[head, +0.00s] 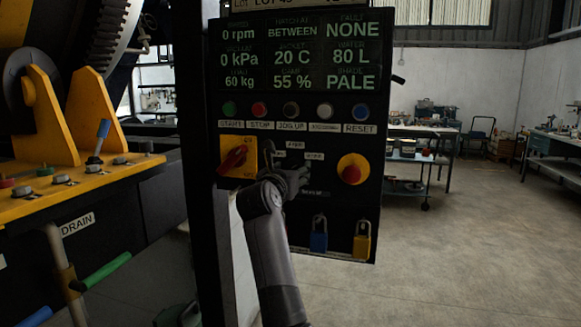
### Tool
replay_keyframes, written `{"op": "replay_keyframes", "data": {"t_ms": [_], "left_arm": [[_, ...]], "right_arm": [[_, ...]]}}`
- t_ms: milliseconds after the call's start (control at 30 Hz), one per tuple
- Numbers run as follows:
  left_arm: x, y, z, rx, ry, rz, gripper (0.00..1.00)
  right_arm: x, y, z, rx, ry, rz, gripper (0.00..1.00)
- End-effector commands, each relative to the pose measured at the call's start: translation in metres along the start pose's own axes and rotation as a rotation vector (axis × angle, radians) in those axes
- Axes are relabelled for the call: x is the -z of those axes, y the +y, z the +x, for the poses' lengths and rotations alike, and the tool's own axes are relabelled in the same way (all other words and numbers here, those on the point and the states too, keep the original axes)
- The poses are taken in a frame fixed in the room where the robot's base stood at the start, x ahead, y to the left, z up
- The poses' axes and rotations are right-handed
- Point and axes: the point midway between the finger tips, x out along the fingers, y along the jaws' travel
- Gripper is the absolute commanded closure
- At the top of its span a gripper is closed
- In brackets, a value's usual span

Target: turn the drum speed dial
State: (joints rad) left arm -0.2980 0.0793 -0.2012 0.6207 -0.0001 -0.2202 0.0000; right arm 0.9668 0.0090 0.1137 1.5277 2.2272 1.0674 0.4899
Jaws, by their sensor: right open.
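The black control panel (334,225) stands in the middle of the head view. My right gripper (293,177) is in front of its centre, reaching up from below, with its fingers open at the panel face. The drum speed dial is not clearly visible; small labels (314,156) show just above the gripper, and the gripper covers the spot below them. I cannot tell whether the fingers touch the dial. The panel's display (296,54) reads 0 rpm at its upper left. My left gripper is not in view.
Left of the gripper is a red rotary switch (234,159) on a yellow plate; right is a red stop button (352,170). A button row (289,110) sits above; a blue padlock (319,235) and a yellow padlock (362,240) hang below. The floor (470,240) at right is clear.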

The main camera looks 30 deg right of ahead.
Motion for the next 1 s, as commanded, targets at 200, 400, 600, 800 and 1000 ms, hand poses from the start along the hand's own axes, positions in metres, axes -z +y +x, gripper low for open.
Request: {"op": "replay_keyframes", "data": {"t_ms": [200,400,600,800,1000], "left_arm": [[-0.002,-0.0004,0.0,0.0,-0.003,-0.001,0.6],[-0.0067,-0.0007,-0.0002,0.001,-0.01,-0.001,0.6],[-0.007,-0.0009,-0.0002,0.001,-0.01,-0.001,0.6],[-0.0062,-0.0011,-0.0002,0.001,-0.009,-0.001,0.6],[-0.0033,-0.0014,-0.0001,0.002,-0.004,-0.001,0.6]], "right_arm": [[-0.0001,-0.001,0.0012,-0.002,0.0,0.0,0.46],[-0.0001,-0.0011,0.0012,-0.001,0.0,0.0,0.5],[-0.0002,-0.0011,0.0012,-0.001,0.0,0.0,0.63],[-0.0002,-0.0011,0.0012,-0.001,0.0,0.0,0.76],[-0.0003,-0.001,0.0011,-0.001,0.0,0.0,0.9]]}}
